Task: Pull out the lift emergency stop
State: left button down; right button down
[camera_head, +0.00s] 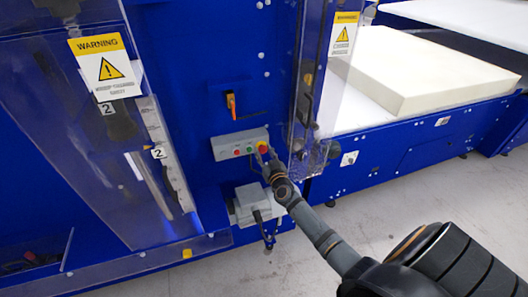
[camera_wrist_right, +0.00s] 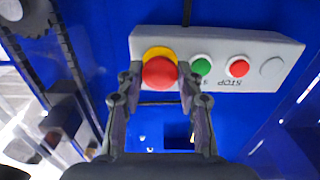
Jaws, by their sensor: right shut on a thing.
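The emergency stop is a red mushroom button on a yellow collar, at the right end of a grey control box (camera_head: 226,146) in the head view. In the right wrist view the red emergency stop (camera_wrist_right: 159,73) sits between the fingertips of my right gripper (camera_wrist_right: 158,78). The right gripper (camera_head: 265,155) is shut on the button, one finger on each side. The grey box (camera_wrist_right: 290,52) also carries a green button (camera_wrist_right: 202,66), a smaller red button (camera_wrist_right: 238,68) and a grey one (camera_wrist_right: 271,67). My left gripper is not in view.
An orange-handled switch (camera_head: 231,104) is above the box and a grey housing (camera_head: 254,203) is below it. Clear guard panels with warning signs (camera_head: 105,68) stand left and right. A foam block (camera_head: 425,72) lies on the bed at right.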

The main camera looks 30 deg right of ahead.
aim_at(264, 151)
jog(key=shift+s+f, duration=0.1)
jog(key=shift+s, duration=0.15)
dwell(0.3)
jog(key=c, duration=1)
grip_release()
jog(key=shift+s+a, duration=0.1)
jog(key=shift+s, duration=0.1)
jog(key=o, duration=1)
jog(key=shift+w, duration=0.1)
jog(key=shift+p+v, duration=0.95)
jog(key=shift+v, duration=0.55)
jog(key=p+v, duration=0.1)
jog(key=v, duration=0.3)
